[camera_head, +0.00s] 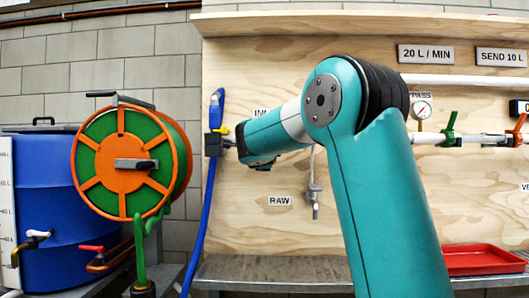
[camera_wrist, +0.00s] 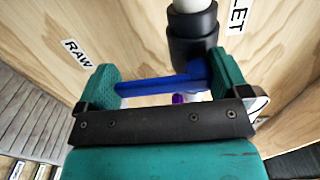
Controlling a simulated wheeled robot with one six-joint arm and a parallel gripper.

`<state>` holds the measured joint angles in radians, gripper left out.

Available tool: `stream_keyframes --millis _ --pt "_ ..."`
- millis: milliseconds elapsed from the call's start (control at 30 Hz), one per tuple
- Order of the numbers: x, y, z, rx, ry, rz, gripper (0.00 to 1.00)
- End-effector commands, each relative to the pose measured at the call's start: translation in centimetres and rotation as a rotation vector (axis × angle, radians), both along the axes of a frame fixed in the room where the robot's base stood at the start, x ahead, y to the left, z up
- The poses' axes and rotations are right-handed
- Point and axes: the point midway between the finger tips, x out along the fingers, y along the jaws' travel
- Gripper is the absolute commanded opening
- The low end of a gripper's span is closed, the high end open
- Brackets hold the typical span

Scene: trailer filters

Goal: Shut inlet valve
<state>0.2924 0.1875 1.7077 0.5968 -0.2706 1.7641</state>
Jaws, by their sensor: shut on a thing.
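In the wrist view, my gripper (camera_wrist: 163,78) has its two teal fingers on either side of a blue lever (camera_wrist: 160,85), the inlet valve's handle. The lever spans between the fingers, touching them, so the gripper is shut on it. The lever meets a black valve body or fitting (camera_wrist: 192,42) on a pale pipe at the top. A sign ending in "LET" (camera_wrist: 237,15) is beside it. In the head view my teal arm covers most of the inlet valve and its sign (camera_head: 262,112), of which only the first letters show; my gripper's jaws are hard to make out there.
A blue hose (camera_head: 208,200) hangs left of my arm. An orange and green hose reel (camera_head: 122,163) and a blue barrel (camera_head: 55,205) stand further left. A tap (camera_head: 314,190) is by the RAW sign (camera_head: 279,201). A green-handled valve (camera_head: 450,132) and red tray (camera_head: 482,260) are at right.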

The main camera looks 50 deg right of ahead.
Motion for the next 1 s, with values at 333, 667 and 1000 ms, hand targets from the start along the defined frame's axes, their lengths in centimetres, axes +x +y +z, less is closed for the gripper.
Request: stream_keyframes --millis 333,667,1000 --pt "-0.1 0.2 0.0 0.003 -0.003 0.002 1.0" --pt "-3.7 4.6 0.0 0.002 -0.004 0.007 1.0" --pt "-9.1 11.0 -0.1 0.003 -0.005 0.01 1.0"
